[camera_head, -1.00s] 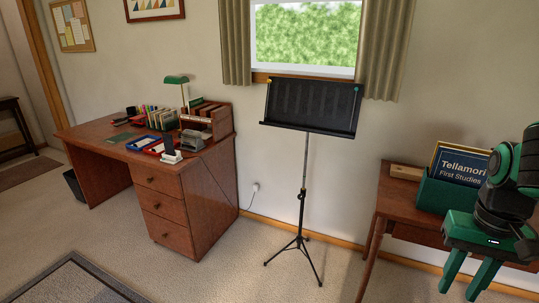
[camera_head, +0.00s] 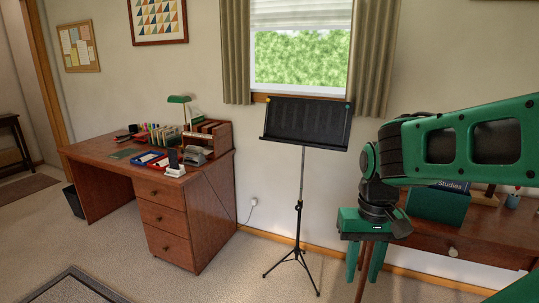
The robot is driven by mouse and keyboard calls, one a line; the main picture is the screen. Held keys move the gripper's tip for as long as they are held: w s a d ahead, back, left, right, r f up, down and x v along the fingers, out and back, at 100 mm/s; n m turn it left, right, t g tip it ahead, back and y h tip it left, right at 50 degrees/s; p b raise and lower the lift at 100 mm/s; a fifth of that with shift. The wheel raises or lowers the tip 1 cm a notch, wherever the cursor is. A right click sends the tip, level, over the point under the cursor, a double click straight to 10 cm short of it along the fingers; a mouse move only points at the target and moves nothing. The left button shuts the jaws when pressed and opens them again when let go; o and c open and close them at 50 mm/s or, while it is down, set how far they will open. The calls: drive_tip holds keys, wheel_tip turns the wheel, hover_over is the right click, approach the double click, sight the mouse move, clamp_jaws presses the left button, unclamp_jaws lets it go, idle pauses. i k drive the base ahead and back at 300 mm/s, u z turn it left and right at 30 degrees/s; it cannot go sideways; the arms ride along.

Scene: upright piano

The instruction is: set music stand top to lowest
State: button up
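The music stand has a black desk top (camera_head: 306,124) tilted on a thin upright pole (camera_head: 301,180). A dark collar (camera_head: 298,206) sits partway down the pole, above tripod legs (camera_head: 291,262) spread on the carpet. The top stands in front of the window's lower edge, high on its pole. My gripper (camera_head: 364,283) is green, points down and stands to the right of the stand, apart from it.
A wooden desk (camera_head: 180,225) with drawers, a lamp and stationery stands to the left. A side table (camera_head: 470,243) with a green box (camera_head: 437,207) stands at the right, partly behind my arm. Carpet is open in front of the stand. A cord runs to a wall outlet (camera_head: 253,202).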

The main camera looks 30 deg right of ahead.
sight(312, 123)
drive_tip(key=i, duration=0.9)
drive_tip(key=z, duration=0.7)
drive_tip(key=i, duration=0.6)
drive_tip(key=z, duration=0.45)
